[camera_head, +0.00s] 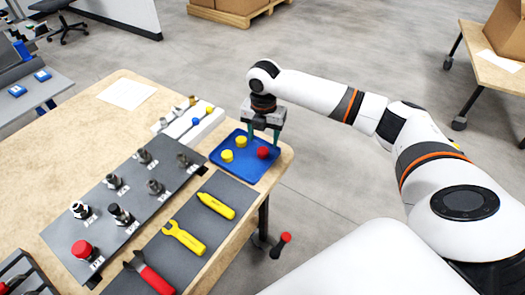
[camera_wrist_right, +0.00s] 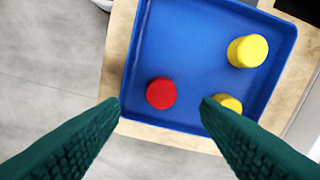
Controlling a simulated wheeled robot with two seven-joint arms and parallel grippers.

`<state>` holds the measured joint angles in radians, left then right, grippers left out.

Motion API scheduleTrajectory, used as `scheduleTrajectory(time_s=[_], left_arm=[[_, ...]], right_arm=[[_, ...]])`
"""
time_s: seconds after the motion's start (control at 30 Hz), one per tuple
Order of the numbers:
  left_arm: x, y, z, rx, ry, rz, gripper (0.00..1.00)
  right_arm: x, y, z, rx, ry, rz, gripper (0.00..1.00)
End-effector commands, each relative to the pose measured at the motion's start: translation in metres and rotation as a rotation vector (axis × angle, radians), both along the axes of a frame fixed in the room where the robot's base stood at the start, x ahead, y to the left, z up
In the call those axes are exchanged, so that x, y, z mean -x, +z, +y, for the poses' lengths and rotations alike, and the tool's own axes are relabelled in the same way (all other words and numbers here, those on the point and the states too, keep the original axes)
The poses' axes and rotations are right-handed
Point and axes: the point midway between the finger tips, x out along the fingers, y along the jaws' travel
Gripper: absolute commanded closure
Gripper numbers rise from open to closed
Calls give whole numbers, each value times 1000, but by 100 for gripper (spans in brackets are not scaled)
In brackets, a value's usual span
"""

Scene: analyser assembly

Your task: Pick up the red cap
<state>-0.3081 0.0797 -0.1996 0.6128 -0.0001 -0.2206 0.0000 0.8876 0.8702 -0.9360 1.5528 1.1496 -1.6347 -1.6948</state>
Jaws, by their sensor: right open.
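The red cap (camera_head: 263,152) lies in the blue tray (camera_head: 236,171) at the table's corner. In the right wrist view the red cap (camera_wrist_right: 161,93) shows whole, near the tray's edge. My right gripper (camera_head: 263,135) is above the tray, pointing down. Its two green fingers are open and empty. In the right wrist view the fingertips appear on either side of the red cap, with the cap between them in the picture; the height gap is hard to tell. My left gripper is not in view.
Two yellow caps (camera_head: 227,155) share the tray; one (camera_wrist_right: 229,103) is partly hidden by a finger in the wrist view. A grey board (camera_head: 130,190) holds several metal fittings and a red knob (camera_head: 82,249). A mat (camera_head: 222,232) holds yellow and red tools.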

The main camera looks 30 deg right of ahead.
Motion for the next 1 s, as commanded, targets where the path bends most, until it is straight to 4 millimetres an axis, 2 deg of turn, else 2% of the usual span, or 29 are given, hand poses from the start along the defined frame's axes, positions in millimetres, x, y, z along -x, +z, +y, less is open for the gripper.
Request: scheduleTrajectory(time_s=[0.3, 0.6, 0.9, 1.0], left_arm=[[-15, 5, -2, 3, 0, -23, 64], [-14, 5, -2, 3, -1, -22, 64], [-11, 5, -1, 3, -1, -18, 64], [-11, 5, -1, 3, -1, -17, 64]], right_arm=[[-1, -44, 2, 0, -1, 2, 43], [-1, -49, 2, 1, 0, 0, 43], [-1, -49, 2, 1, 0, -1, 90], [-1, -49, 2, 1, 0, -1, 90]])
